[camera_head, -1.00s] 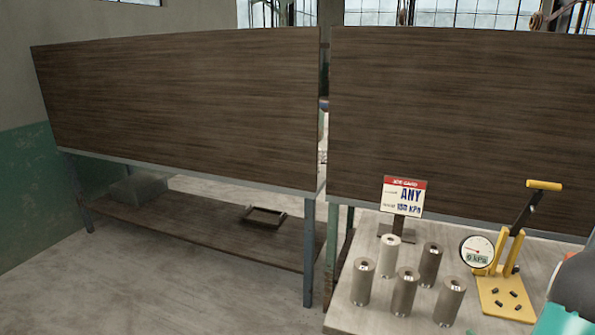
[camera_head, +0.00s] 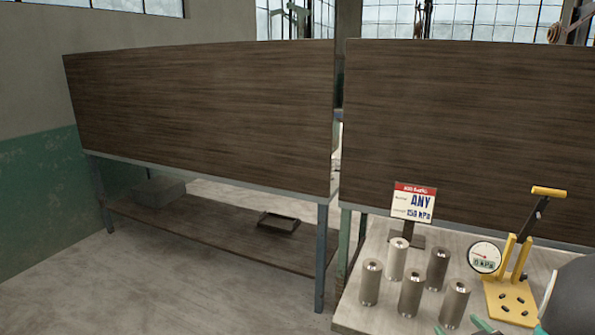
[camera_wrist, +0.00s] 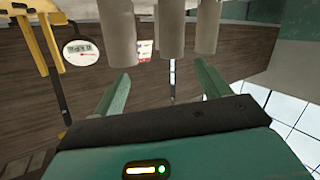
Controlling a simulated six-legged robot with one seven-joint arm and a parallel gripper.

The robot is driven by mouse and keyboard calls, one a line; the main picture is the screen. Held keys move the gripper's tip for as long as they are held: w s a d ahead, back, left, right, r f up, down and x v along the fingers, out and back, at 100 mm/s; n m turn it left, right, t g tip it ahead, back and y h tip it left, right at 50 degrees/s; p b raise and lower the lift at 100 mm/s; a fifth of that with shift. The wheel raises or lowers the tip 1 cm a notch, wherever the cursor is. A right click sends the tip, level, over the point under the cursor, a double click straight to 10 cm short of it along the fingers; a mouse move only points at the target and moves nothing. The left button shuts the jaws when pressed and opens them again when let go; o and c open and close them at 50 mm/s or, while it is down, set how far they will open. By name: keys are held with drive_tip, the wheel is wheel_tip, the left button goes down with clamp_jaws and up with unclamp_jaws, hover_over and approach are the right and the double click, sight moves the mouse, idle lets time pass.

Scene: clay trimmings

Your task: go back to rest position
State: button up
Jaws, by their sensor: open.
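My gripper (camera_wrist: 160,95) is open in the wrist view, its two green fingers spread with nothing between them. Several grey cylinders (camera_head: 411,291) stand upright on the table (camera_head: 365,318); some also show in the wrist view (camera_wrist: 171,28), apart from the fingers. A yellow press (camera_head: 511,297) with a raised lever and a gauge (camera_head: 484,257) stands to their right. The gauge seems to read 0 kPa.
A sign (camera_head: 413,203) reading "ANY" and "150 kPa" stands behind the cylinders. Large dark wooden panels (camera_head: 200,120) stand behind. A low shelf (camera_head: 215,235) at left holds a small dark tray (camera_head: 278,221) and a grey box (camera_head: 160,189). The floor at front left is clear.

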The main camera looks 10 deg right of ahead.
drive_tip(key=w+a+r+m+g+h, duration=0.25)
drive_tip(key=w+a+r+g, duration=0.2)
drive_tip(key=a+r, duration=0.5)
drive_tip(key=s+a+r+g+y, duration=0.2)
drive_tip(key=s+a, duration=0.5)
drive_tip(key=a, duration=0.3)
drive_tip(key=s+a+r+n+g+y, duration=0.1)
drive_tip(key=s+a+r+g, duration=0.1)
drive_tip(key=s+a, duration=0.6)
drive_tip(key=shift+a+g+y, duration=0.35)
drive_tip(key=shift+a+g, duration=0.2)
drive_tip(key=shift+a, duration=0.65)
drive_tip(key=shift+r, duration=0.1)
